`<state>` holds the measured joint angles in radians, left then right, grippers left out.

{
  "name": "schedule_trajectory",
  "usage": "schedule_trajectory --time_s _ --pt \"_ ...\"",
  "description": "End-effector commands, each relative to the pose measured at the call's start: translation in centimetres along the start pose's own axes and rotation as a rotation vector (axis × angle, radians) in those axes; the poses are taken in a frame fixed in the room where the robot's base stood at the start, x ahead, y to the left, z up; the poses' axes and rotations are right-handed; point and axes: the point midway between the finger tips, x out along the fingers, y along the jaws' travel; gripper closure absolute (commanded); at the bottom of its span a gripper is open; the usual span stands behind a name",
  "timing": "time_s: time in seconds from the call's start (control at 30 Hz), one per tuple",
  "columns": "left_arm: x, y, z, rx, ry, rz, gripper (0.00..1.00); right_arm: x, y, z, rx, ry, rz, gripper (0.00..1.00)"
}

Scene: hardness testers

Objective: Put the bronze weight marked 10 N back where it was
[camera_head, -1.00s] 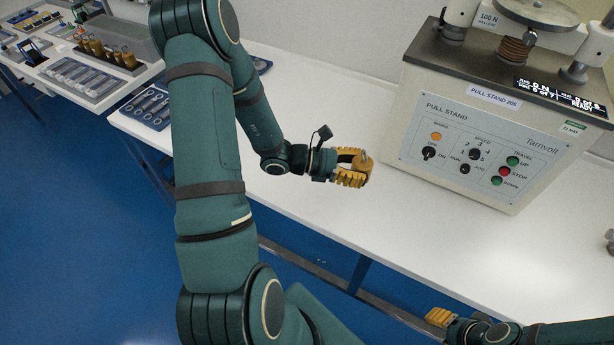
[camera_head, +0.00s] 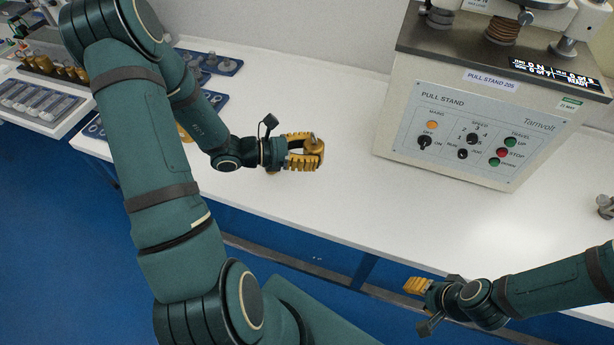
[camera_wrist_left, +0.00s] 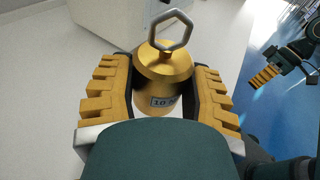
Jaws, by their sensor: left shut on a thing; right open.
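The bronze weight marked 10 N (camera_wrist_left: 163,80) is a gold cylinder with a tapered top and a grey six-sided ring. In the left wrist view it stands between the yellow fingers of my left gripper (camera_wrist_left: 163,100), which is shut on it. Its label is partly hidden by the gripper body. In the head view my left gripper (camera_head: 305,151) is over the white bench, left of the pull stand, and its fingers mostly hide the weight. My right gripper (camera_head: 414,285) is open and empty in front of the bench edge; it also shows in the left wrist view (camera_wrist_left: 266,76).
The pull stand (camera_head: 455,140) stands on the white bench (camera_head: 330,205) at the right. Bronze weights (camera_head: 42,66) stand in a row at the far left, behind a tray of grey parts (camera_head: 35,100). A blue tray (camera_head: 213,63) lies behind my left arm. The bench front is clear.

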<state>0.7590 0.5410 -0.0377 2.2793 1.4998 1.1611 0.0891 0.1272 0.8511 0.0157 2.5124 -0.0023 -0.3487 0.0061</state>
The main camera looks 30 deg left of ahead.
Motion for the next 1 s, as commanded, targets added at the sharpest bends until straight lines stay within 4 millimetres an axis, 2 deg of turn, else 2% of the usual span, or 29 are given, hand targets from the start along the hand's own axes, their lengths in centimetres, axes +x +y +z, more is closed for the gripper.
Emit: schedule_trajectory --time_s 0.3,0.63,0.9,1.0 --pt "0.9 0.0 -4.6 -0.001 -0.004 -0.002 0.93 1.2 0.5 0.0 -0.001 0.002 0.000 0.53" --pt "1.3 0.0 -6.6 0.000 -0.004 -0.001 0.93 1.6 0.6 -0.1 -0.001 0.005 0.000 0.53" --pt "1.9 0.0 -9.5 -0.001 -0.004 0.000 0.93 2.4 0.9 -0.2 -0.002 0.009 0.000 0.53" --pt "1.9 0.1 -9.6 0.001 -0.004 0.000 0.93 2.4 0.9 -0.2 -0.002 0.009 0.000 0.53"
